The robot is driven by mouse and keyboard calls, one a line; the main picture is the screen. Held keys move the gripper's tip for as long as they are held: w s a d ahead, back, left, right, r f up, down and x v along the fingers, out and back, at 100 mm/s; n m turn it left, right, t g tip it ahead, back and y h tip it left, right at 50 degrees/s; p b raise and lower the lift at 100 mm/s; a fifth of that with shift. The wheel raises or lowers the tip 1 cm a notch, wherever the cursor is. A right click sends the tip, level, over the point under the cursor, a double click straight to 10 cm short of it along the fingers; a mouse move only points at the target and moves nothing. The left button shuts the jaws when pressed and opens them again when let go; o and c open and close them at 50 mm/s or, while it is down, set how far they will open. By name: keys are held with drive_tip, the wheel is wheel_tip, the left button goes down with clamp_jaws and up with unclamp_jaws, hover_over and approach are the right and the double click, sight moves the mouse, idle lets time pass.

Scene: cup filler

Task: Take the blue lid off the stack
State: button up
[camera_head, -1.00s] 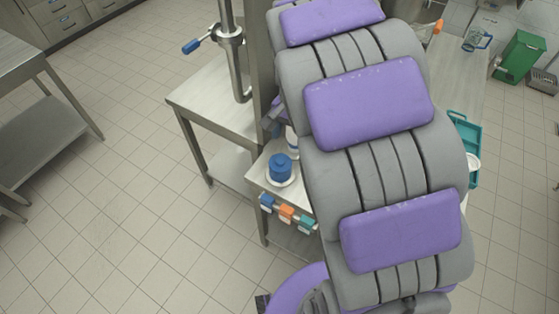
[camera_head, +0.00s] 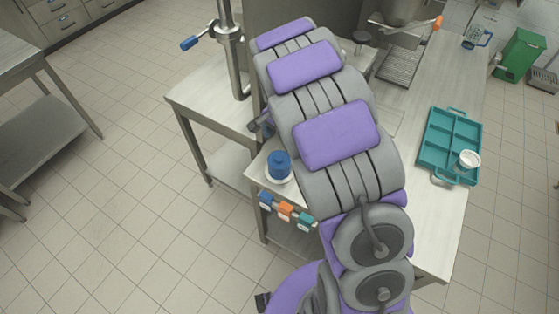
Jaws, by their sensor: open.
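A stack of blue lids (camera_head: 279,165) stands on a round white saucer (camera_head: 289,180) near the table's left front corner. Separate lids are too small to tell apart. My gripper (camera_head: 258,122) shows only as a small dark part at the left edge of my arm, behind the stack and apart from it. It is open, and nothing shows in it. My arm hides most of it and the table just right of the stack.
Blue, orange and teal tags (camera_head: 285,210) hang on the table's front edge. A teal divided tray (camera_head: 439,139) with a white cup (camera_head: 468,160) stands at the right. A steel column with a blue-handled lever (camera_head: 191,43) stands behind left.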

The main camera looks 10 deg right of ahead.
sight(279, 158)
drive_tip(key=f, duration=0.3)
drive_tip(key=f+b, duration=0.1)
drive_tip(key=f, duration=0.4)
drive_tip(key=shift+w+a+f+b, duration=0.15)
drive_tip(key=shift+a+f+b, duration=0.1)
drive_tip(key=shift+f+b, duration=0.1)
drive_tip(key=c, duration=0.9)
